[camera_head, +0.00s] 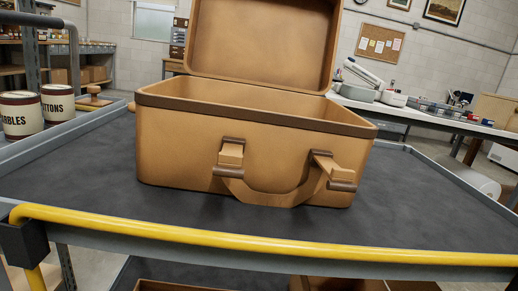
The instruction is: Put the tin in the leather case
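The leather case (180,150) is tan with a dark brown rim and stands upright on the dark cart top. Its lid (262,45) is raised at the back, and its handle and two clasps face me. The inside floor is hidden behind the front wall. Two cream tins with dark red bands stand at the left edge of the view: one lettered "ARBLES", cut by the frame (21,115), and one lettered "TTONS", partly covered (58,103). My gripper does not show, so I cannot see whether it holds anything.
A yellow bar (260,240) runs along the cart's near edge. The cart top (80,185) is bare around the case. A grey rail (75,126) separates the tins from it. A white bench (430,118) with equipment stands behind right, and shelves (95,58) stand back left.

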